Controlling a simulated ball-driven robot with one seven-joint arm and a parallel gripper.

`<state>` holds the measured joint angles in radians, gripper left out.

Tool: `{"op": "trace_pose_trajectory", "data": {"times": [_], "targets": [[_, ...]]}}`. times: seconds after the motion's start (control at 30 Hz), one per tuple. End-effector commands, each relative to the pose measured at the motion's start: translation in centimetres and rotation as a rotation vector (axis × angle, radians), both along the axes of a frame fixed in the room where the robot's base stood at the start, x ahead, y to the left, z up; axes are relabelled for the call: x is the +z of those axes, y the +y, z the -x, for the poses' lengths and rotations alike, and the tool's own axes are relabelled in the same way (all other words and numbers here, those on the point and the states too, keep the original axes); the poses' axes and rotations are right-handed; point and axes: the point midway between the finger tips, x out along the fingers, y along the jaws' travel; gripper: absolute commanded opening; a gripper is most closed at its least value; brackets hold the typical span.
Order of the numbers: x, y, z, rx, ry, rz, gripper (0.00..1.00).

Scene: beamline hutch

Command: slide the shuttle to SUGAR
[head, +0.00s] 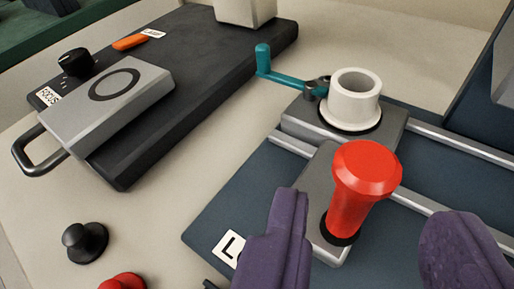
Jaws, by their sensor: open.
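A red flared knob (362,188) stands upright on a grey metal block (326,255), which looks like the shuttle. The block sits on a dark blue plate (225,215) with metal rails (432,140). My gripper (370,210) is open, its two purple fingers on the left and right of the red knob. The left finger is close to the knob, with a wider gap on the right; I cannot tell whether it touches. A white tag with "L" (229,247) is on the plate's left edge. No label reading SUGAR shows.
Behind the knob, a white hollow cylinder (354,97) stands on another grey block (298,122), beside a teal crank (280,76). A black device (215,95) with a grey handled slab (110,100) lies left. A black knob (84,242) and a red one (123,281) are lower left.

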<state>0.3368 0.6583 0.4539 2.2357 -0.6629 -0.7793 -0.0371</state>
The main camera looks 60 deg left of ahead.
Motion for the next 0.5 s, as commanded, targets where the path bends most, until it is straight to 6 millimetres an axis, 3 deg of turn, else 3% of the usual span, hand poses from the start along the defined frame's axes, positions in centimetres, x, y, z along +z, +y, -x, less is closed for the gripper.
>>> {"op": "trace_pose_trajectory", "data": {"times": [0.3,0.5], "targets": [[-2.3,3.2,-3.9,0.0,-0.002,0.001,0.44],[-2.6,4.0,-5.0,-0.001,-0.002,0.002,0.44]]}}
